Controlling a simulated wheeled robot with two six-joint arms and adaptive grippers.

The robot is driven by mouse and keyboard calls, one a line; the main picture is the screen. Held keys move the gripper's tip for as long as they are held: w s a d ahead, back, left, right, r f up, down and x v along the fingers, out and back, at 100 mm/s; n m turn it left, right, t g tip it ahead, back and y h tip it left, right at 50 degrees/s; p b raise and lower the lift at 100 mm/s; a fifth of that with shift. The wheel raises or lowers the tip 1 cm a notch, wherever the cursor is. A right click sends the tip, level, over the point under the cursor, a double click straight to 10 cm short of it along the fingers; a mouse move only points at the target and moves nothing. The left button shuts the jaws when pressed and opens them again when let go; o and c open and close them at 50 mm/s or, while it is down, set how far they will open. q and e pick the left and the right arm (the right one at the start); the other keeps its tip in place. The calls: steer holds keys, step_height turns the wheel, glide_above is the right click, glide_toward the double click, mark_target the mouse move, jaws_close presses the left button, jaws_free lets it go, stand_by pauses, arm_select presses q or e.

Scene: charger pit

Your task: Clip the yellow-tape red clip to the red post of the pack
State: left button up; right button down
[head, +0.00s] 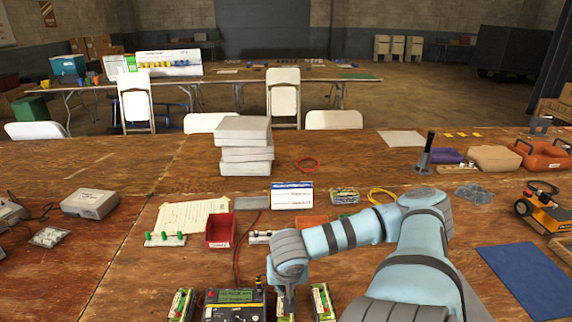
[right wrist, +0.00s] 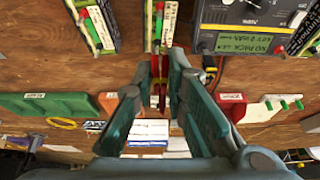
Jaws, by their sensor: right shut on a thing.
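My right gripper (right wrist: 160,66) is shut on a red clip (right wrist: 162,94), which shows between the fingers in the right wrist view. The fingertips are at the near edge of a pack (right wrist: 167,22) with a red post (right wrist: 159,20). Whether the clip touches the post cannot be told. In the head view, my right gripper (head: 286,298) points down over this pack, hiding most of it. The charger (head: 235,297) stands just left of it; its display reads NO PACK in the right wrist view. My left gripper is not in view.
Other packs stand at the right (head: 322,302) and at the charger's left (head: 181,304). A red bin (head: 220,231), a card (head: 292,195) and stacked grey boxes (head: 245,146) are behind.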

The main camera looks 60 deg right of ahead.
steer(key=shift+r, duration=0.1)
steer(key=shift+f+b, duration=2.8)
steer(key=shift+f, duration=0.8)
steer(key=shift+r+p, duration=0.1)
steer(key=shift+p, duration=0.2)
steer(key=shift+f, duration=0.2)
steer(key=shift+p, duration=0.5)
steer(key=c, duration=1.5)
jaws_free()
steer(key=shift+c, duration=0.2)
